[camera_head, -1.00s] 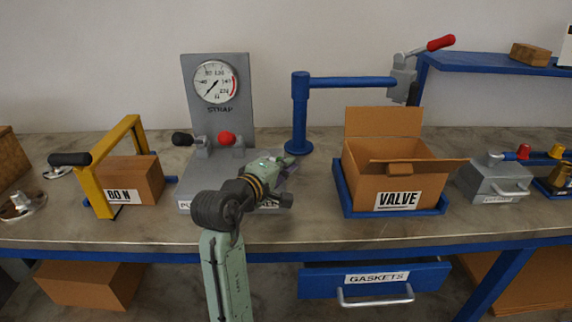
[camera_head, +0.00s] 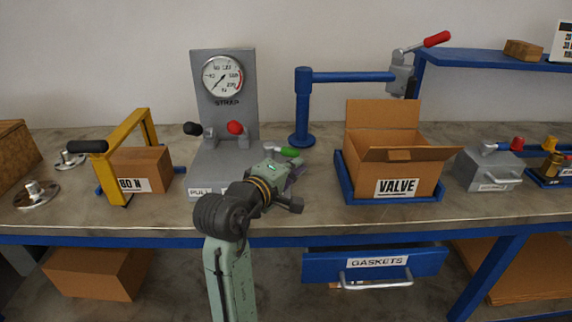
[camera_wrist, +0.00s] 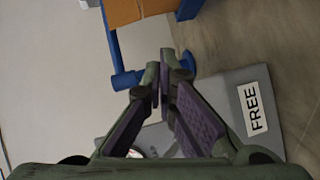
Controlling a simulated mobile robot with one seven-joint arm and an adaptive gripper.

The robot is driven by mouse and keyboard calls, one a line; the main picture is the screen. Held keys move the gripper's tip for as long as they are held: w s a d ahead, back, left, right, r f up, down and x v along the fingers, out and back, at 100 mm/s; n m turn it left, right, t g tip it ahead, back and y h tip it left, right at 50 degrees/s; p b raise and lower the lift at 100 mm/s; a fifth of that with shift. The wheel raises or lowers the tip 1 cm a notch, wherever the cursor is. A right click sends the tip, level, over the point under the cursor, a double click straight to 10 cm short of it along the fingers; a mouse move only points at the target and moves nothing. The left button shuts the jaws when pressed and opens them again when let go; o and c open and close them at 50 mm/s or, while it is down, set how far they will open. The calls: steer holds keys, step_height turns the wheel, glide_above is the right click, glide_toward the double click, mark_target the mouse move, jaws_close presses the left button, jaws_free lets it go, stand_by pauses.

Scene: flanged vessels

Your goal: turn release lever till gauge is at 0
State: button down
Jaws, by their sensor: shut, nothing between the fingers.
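The round white gauge (camera_head: 222,76) is on an upright grey panel marked STRAP. Its needle points to the lower left; I cannot read the exact value. Below it, one lever has a black knob (camera_head: 193,128) and another a red knob (camera_head: 235,127). A PULL label (camera_head: 200,192) is on the base's front left. In the wrist view a FREE label (camera_wrist: 256,108) lies on the grey base, right of my fingers. My gripper (camera_wrist: 160,80) is shut and empty. In the head view my gripper (camera_head: 293,160) is at the base's right side, apart from the red knob; my wrist hides the front right.
A blue post with a side arm (camera_head: 303,110) stands behind my gripper. A cardboard box marked VALVE (camera_head: 397,187) sits right in a blue tray. A yellow frame with a black handle (camera_head: 87,147) stands left. An open GASKETS drawer (camera_head: 378,262) is below.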

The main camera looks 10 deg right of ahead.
steer(key=s, duration=0.4)
steer(key=n+t+y+b, duration=0.4)
steer(key=n+y+b, duration=0.6)
steer(key=y, duration=0.4)
glide_toward(284, 151)
steer(key=w+a+n+p, duration=0.1)
steer(key=w+a+p, duration=0.1)
steer(key=a, duration=0.3)
steer(key=w+d, duration=0.2)
steer(key=shift+w+d+f, duration=0.1)
steer(key=shift+w+f, duration=0.05)
steer(key=shift+w, duration=0.15)
steer(key=shift+w+d+f+p, duration=0.2)
steer(key=shift+w+d+p, duration=0.1)
steer(key=shift+w, duration=0.1)
